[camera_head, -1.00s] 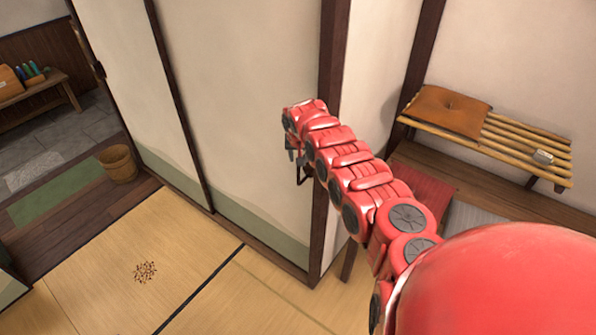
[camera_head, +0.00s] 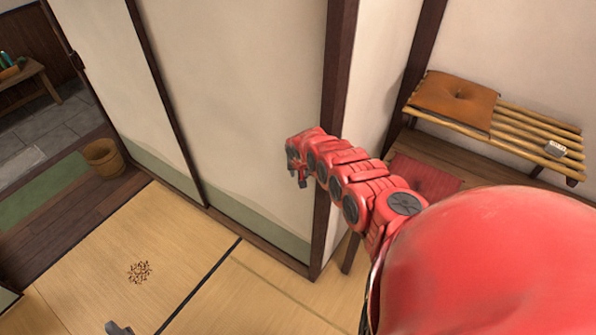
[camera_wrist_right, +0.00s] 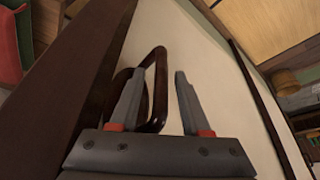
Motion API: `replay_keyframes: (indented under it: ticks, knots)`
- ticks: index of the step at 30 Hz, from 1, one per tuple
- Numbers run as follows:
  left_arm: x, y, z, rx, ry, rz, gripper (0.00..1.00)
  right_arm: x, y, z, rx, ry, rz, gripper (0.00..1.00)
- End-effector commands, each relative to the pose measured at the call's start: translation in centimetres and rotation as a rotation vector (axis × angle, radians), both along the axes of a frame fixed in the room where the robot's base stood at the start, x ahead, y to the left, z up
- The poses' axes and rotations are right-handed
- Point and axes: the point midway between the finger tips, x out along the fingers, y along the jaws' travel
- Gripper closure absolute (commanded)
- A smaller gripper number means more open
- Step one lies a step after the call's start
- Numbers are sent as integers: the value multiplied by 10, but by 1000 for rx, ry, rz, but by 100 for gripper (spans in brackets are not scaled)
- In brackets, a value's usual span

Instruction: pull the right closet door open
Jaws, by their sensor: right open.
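The right closet door (camera_head: 245,105) is a pale panel with a dark frame and a green lower band, and it stands closed against the dark post. My right gripper (camera_head: 301,182) is in front of its right part. In the right wrist view, the open fingers (camera_wrist_right: 158,90) point along the pale panel (camera_wrist_right: 215,65). A dark loop handle (camera_wrist_right: 159,85) shows there, its long bar between the two fingers in the picture. The left finger overlaps the loop; I cannot tell whether it touches. A grey tip at the bottom edge of the head view may be my left gripper (camera_head: 118,328).
A dark post (camera_head: 338,90) stands right of the door. A wooden bucket (camera_head: 103,157) stands at left. The tatami (camera_head: 90,250) is mostly clear, with small brown bits.

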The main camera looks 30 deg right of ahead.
Motion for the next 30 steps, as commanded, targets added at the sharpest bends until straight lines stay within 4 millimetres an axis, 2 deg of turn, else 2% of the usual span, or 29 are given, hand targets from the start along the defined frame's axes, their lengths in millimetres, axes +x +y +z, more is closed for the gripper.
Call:
replay_keyframes:
  ticks: [3, 11, 30]
  knots:
    - [0, 0, 0, 0, 0, 0, 50, 0, 0, 0, 0, 0, 0, 53]
    - [0, 0, 0, 0, 0, 0, 50, 0, 0, 0, 0, 0, 1, 100]
    - [0, 0, 0, 0, 0, 0, 50, 0, 0, 0, -1, 2, 1, 100]
